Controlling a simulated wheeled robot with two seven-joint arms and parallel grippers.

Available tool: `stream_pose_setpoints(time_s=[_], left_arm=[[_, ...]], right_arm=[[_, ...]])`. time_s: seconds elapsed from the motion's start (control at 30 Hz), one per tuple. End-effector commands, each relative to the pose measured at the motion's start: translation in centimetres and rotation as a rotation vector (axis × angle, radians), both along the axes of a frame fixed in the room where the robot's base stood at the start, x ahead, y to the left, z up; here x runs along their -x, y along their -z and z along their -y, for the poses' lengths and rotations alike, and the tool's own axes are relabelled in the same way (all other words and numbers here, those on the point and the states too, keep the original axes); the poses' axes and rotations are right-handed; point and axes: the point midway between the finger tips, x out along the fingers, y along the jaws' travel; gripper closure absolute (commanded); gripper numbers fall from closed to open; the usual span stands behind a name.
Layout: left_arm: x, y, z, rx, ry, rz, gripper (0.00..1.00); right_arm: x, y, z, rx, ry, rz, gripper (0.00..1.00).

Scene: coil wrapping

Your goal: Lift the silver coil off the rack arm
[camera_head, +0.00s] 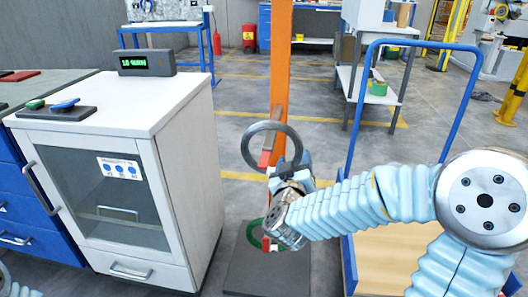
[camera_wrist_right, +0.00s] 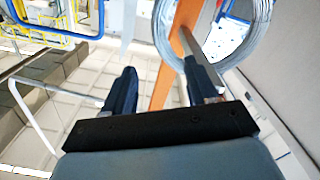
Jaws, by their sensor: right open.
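The silver coil (camera_head: 247,150) is a grey ring hanging on a rack arm (camera_head: 265,158) with a red tip, on the orange post (camera_head: 281,60). In the right wrist view, the coil (camera_wrist_right: 164,35) is at the upper right, with the orange post (camera_wrist_right: 163,88) behind. My right gripper (camera_head: 291,163) is at the coil's lower right side. In the wrist view, my right gripper (camera_wrist_right: 163,84) is open, with nothing seen between its fingers. Its right finger overlaps the coil's lower edge; I cannot tell whether they touch. My left gripper is not in view.
A white cabinet (camera_head: 185,115) with a display box (camera_head: 147,63) stands left of the post. A green coil (camera_head: 252,233) is low, near the dark base plate (camera_head: 265,275). A blue-framed cart (camera_head: 352,130) stands to the right, partly behind my right arm.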

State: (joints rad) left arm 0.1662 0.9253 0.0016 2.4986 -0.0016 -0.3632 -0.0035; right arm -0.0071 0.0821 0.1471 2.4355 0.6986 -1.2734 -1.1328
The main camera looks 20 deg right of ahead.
Motion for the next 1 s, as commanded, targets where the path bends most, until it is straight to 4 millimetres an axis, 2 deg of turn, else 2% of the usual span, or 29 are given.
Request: stream_pose_setpoints(time_s=[0.2, 0.47, 0.7, 1.0], left_arm=[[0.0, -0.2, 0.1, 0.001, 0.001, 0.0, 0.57], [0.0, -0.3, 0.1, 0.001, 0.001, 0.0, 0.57], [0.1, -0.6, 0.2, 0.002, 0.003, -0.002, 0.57], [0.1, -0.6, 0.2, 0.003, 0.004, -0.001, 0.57]], right_arm=[[-4.0, 0.1, 2.5, -0.001, 0.0, -0.002, 0.42], [-6.2, 0.2, 3.8, -0.001, -0.001, -0.002, 0.42], [-9.4, 0.3, 5.7, -0.002, -0.002, -0.002, 0.42], [-10.1, 0.4, 6.1, -0.003, -0.005, -0.002, 0.42]])
